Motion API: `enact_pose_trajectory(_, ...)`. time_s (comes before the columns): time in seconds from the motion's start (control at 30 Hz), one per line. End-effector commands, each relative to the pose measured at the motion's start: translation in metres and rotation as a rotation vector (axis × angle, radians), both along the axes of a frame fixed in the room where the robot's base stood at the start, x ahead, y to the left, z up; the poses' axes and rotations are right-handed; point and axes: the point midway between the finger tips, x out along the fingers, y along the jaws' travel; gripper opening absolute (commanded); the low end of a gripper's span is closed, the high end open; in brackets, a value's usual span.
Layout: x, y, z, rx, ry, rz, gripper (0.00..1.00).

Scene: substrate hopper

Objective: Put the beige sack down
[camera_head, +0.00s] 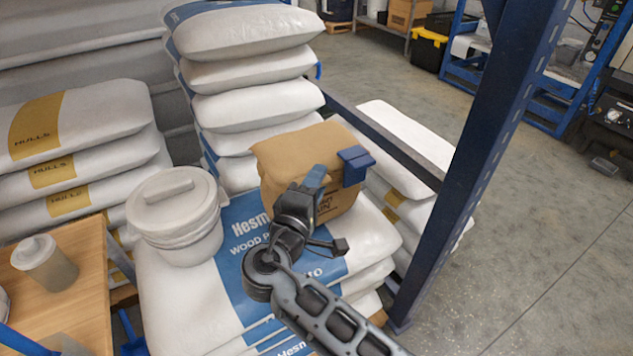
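The beige sack (293,158) is a squat tan bag with dark print on its front. It is upright above the top white sack with a blue label (240,222), in front of a tall white stack. I cannot tell whether it rests there or hangs slightly above. My gripper (328,174) is at the sack's front right, with a blue part against its front face. A blue block (355,165) is at the sack's right top edge; I cannot tell if it is a finger or a clip. The grip itself is hidden, so its closure is unclear.
A white lidded bucket (178,215) stands close left of the sack. A blue rack post (480,150) rises at the right. Stacked white sacks (245,75) stand behind. A wooden table (85,290) with a bottle (45,263) is at lower left. Open floor lies right.

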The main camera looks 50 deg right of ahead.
Motion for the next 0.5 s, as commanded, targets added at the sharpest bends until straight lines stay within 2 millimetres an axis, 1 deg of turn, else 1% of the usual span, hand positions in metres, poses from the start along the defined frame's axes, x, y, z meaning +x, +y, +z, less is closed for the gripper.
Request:
enact_pose_trajectory(0.03,0.0,0.0,0.0,0.0,0.0,0.0,0.38)
enact_pose_trajectory(0.1,0.0,0.0,0.0,0.0,-0.001,0.0,0.44)
enact_pose_trajectory(0.37,0.0,0.001,0.0,-0.001,-0.001,0.0,0.44)
enact_pose_trajectory(0.5,-0.004,0.012,-0.001,-0.001,-0.001,0.002,0.44)
